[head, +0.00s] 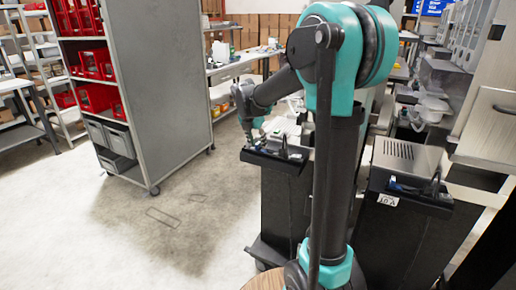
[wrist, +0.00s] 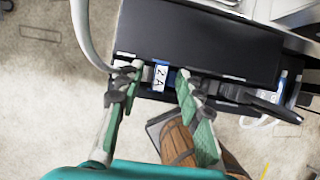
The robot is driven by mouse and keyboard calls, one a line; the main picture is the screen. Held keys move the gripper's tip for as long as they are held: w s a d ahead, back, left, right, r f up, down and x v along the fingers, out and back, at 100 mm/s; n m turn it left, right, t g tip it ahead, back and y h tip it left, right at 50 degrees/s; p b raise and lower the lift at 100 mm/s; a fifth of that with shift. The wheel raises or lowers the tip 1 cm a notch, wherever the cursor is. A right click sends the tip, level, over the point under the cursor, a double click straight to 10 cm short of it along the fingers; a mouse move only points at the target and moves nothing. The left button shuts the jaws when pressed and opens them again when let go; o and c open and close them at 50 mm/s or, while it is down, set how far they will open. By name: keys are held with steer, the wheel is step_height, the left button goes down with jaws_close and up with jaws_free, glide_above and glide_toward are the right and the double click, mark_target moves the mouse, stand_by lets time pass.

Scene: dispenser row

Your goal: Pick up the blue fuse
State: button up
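My gripper (wrist: 158,82) is open, its two green-and-grey fingers spread apart over the front edge of a black dispenser (wrist: 200,45). Between the fingertips is a white label (wrist: 160,78) reading "2 A". A small blue piece, possibly the blue fuse (wrist: 171,78), shows just right of the label, close to the right finger. It is too small to make out its shape, and I cannot tell if the finger touches it. In the head view my gripper (head: 258,137) is low over the left dispenser's front tray (head: 275,160); no fuse can be told there.
A black handle (wrist: 275,108) stands out at the dispenser's right front. A pale curved tube (wrist: 85,35) is at its left. A second dispenser (head: 400,235) with a labelled tray stands to the right. A grey shelf with red bins (head: 98,97) is left; the floor between is clear.

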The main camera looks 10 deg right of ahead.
mark_target(257, 144)
jaws_close()
steer(key=shift+r, duration=0.15)
step_height(257, 144, up, 20)
stand_by(0.6)
steer(key=shift+r, duration=0.9)
stand_by(1.1)
step_height(257, 144, up, 3)
stand_by(0.5)
steer(key=shift+f, duration=0.1)
